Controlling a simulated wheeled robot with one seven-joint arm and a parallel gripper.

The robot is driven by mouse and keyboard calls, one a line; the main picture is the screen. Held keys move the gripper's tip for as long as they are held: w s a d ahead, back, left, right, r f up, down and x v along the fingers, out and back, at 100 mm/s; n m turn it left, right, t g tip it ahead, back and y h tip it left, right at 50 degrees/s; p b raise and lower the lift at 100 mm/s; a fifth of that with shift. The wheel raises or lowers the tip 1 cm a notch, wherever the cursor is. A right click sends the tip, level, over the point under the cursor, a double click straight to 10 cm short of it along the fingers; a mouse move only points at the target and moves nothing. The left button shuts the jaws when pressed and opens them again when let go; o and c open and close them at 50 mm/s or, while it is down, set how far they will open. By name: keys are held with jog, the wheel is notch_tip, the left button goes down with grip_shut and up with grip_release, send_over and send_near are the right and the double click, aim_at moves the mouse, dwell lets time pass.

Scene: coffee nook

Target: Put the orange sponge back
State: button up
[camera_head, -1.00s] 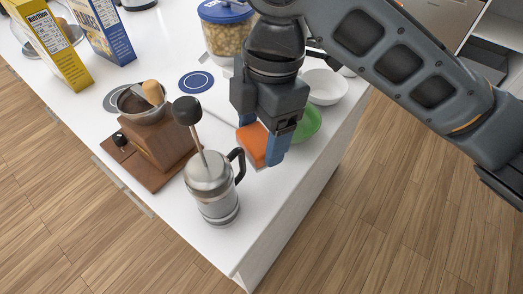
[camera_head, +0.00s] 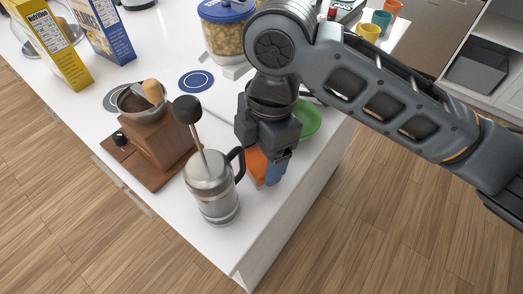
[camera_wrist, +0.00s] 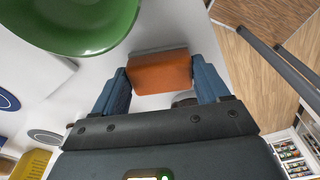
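The orange sponge (camera_head: 256,166) is between the fingers of my gripper (camera_head: 270,174), low over the white counter, right of the French press. In the wrist view the sponge (camera_wrist: 160,73) spans the gap between the two blue fingers of my gripper (camera_wrist: 160,80), which appear to press on its two ends. A thin grey strip shows along its far edge; I cannot tell whether it belongs to the sponge. In the head view the gripper hides part of the sponge, and I cannot tell whether it touches the counter.
The French press (camera_head: 213,190) stands close to the left of my gripper. The wooden coffee grinder (camera_head: 160,147) is farther left. A green bowl (camera_head: 308,119) is behind my gripper, also large in the wrist view (camera_wrist: 75,25). The counter's front corner is clear.

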jog(key=o, duration=0.4)
jog(key=shift+r, duration=0.15)
jog(key=r, duration=0.4)
jog(key=d+r, duration=0.1)
jog(key=r, duration=0.7)
jog(key=shift+w+d, duration=0.15)
jog(key=shift+w, duration=0.2)
